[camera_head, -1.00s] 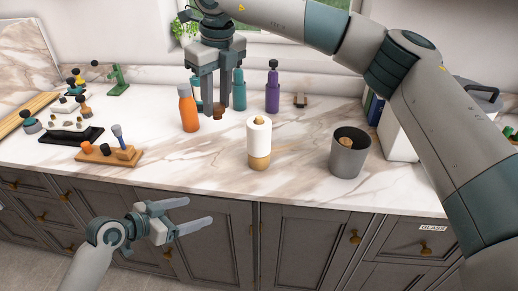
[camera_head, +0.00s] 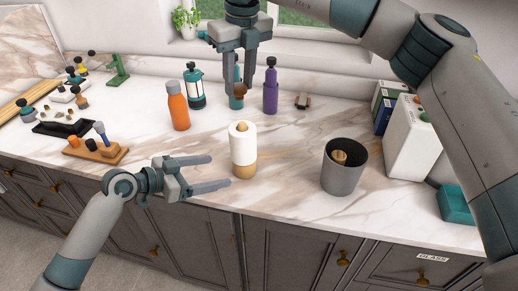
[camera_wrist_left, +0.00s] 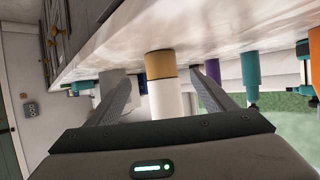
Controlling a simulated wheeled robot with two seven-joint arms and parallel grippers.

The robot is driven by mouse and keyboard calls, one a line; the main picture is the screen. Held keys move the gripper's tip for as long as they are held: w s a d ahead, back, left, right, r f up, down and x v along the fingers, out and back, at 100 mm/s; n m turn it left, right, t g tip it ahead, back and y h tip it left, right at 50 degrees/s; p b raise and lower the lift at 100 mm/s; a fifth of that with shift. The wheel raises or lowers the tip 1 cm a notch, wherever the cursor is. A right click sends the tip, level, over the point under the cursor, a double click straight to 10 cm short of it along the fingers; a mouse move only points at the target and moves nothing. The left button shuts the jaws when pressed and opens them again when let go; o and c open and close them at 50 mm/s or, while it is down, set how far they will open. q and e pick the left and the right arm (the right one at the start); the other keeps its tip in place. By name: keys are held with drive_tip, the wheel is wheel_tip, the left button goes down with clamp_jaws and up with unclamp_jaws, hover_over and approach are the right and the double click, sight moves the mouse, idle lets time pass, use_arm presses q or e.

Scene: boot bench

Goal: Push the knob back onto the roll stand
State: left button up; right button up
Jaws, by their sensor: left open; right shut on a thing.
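The roll stand (camera_head: 243,150) stands upright on the counter, a white roll on a tan wooden base with a small brown tip at its top. My left gripper (camera_head: 219,171) is open just left of its lower part. In the left wrist view the stand's tan base (camera_wrist_left: 160,65) appears inverted between the two open fingers, and I cannot tell whether they touch it. My right gripper (camera_head: 239,86) is shut on the brown knob (camera_head: 240,90), above and behind the roll in the picture. The fingers hide part of the knob.
A grey bin (camera_head: 343,178) with a wooden-looking item inside stands to the right. An orange bottle (camera_head: 178,106), a lantern-like teal bottle (camera_head: 195,90) and a purple bottle (camera_head: 271,88) stand behind. A wooden tray (camera_head: 94,152) lies left. Counter between roll and bin is clear.

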sight(241, 98)
use_arm(q)
drive_tip(key=shift+w+d+r, duration=0.1)
drive_tip(key=shift+w+d, duration=0.35)
use_arm(e)
drive_tip(key=shift+w+d, duration=0.3)
drive_tip(key=shift+d, duration=0.2)
use_arm(q)
drive_tip(key=shift+s+a+r, duration=0.15)
drive_tip(key=shift+s+a, duration=0.15)
drive_tip(key=shift+a, duration=0.15)
use_arm(e)
drive_tip(key=shift+s+a+r, duration=0.15)
drive_tip(key=shift+s+a, duration=0.2)
drive_tip(key=shift+a, duration=0.2)
use_arm(q)
drive_tip(key=shift+w+d+f, duration=0.2)
drive_tip(key=shift+w+d, duration=0.1)
drive_tip(key=shift+d, duration=0.2)
use_arm(e)
drive_tip(key=shift+w+d, duration=0.15)
drive_tip(key=shift+d, duration=0.15)
use_arm(q)
drive_tip(key=shift+w+d+f, duration=0.15)
drive_tip(key=shift+w+d, duration=0.05)
drive_tip(key=shift+d, duration=0.1)
drive_tip(key=x, duration=1)
drive_tip(key=shift+w+d+f, duration=0.1)
drive_tip(key=shift+d, duration=0.1)
use_arm(e)
drive_tip(key=shift+a, duration=0.1)
